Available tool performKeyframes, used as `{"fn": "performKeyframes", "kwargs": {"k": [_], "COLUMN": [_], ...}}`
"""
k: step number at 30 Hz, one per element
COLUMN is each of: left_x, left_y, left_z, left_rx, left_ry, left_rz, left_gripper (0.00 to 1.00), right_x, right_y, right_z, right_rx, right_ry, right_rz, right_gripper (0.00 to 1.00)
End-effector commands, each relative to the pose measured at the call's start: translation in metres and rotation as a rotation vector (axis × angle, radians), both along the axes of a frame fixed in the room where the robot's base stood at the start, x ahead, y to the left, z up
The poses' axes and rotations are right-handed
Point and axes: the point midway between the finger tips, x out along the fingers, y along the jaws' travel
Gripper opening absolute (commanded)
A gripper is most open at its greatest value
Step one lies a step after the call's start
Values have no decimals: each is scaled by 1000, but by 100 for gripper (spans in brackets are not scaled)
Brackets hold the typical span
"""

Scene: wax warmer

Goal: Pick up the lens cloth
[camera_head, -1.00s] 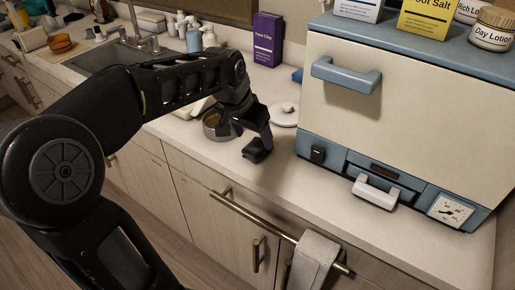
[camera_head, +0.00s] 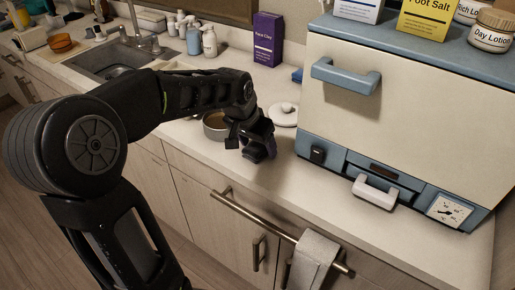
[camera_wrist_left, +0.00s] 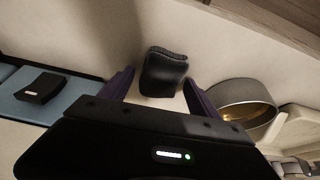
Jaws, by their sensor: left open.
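The lens cloth is most likely the dark, ribbed, folded piece (camera_wrist_left: 164,72) lying on the pale counter in the left wrist view. In that view the two purple-sided fingers of my left gripper (camera_wrist_left: 158,78) are spread, with the cloth between and just beyond their tips. No contact with it shows. In the head view my left gripper (camera_head: 250,144) is low over the counter and hides most or all of the cloth. My right gripper is not in view.
A metal pot (camera_head: 214,130) stands close beside the left gripper, with a white lid (camera_head: 285,117) behind. A large cream and blue cabinet (camera_head: 385,120) stands to the right. The counter's front edge is near, with a towel (camera_head: 313,258) on a rail below.

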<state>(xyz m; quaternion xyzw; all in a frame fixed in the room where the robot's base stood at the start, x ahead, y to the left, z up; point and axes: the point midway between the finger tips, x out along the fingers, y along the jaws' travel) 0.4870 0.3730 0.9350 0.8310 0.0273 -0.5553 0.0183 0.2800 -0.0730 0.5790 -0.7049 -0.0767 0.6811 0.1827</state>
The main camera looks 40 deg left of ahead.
Motion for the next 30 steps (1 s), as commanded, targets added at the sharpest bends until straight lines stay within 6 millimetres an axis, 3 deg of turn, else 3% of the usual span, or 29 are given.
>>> {"fn": "performKeyframes", "kwargs": {"k": [5, 26, 30], "left_x": [0, 0, 0], "left_y": [0, 0, 0], "left_z": [0, 0, 0], "left_rx": [0, 0, 0], "left_ry": [0, 0, 0], "left_rz": [0, 0, 0], "left_gripper": [64, 7, 6], "right_x": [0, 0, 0], "right_y": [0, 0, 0], "right_z": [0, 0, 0], "right_rx": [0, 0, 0], "right_ry": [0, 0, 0], "right_rz": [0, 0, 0], "right_gripper": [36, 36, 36]}}
